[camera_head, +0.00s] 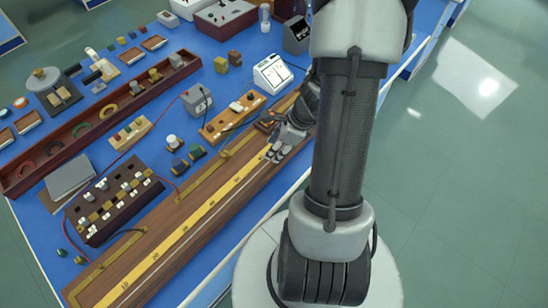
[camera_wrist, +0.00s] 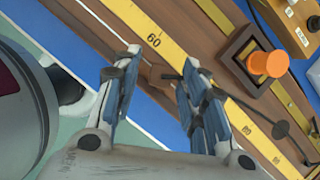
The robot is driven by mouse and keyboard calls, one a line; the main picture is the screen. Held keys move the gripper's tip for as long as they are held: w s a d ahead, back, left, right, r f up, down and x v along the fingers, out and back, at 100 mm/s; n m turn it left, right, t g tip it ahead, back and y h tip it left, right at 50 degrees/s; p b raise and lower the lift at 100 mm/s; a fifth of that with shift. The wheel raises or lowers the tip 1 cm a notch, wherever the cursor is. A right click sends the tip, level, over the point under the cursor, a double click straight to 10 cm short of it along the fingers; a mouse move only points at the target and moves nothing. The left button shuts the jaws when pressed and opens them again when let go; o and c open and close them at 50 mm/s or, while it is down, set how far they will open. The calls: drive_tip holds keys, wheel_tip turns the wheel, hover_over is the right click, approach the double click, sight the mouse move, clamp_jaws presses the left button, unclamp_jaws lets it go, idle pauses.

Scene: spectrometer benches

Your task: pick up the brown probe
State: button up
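In the wrist view, my gripper (camera_wrist: 160,72) has its two blue-padded fingers spread apart. A small brown piece, apparently the brown probe (camera_wrist: 153,77), shows between the fingertips, against the similar brown wood of the long board (camera_wrist: 122,20). A thin dark rod or lead runs from it towards the right finger, which hides part of it. I cannot tell whether the fingers touch the probe. In the head view, my gripper (camera_head: 275,152) is low over the right edge of the board, and the probe cannot be made out there.
A yellow scale (camera_wrist: 168,43) runs along the board. A square brown frame (camera_wrist: 232,55) with an orange knob (camera_wrist: 268,64) stands right of my fingers. A black lead (camera_wrist: 277,128) lies nearby. In the head view, a white meter (camera_head: 271,74) and a grey box (camera_head: 197,101) stand beyond the board.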

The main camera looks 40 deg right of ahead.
drive_tip(key=shift+x, duration=0.85)
drive_tip(key=shift+c, duration=0.3)
clamp_jaws()
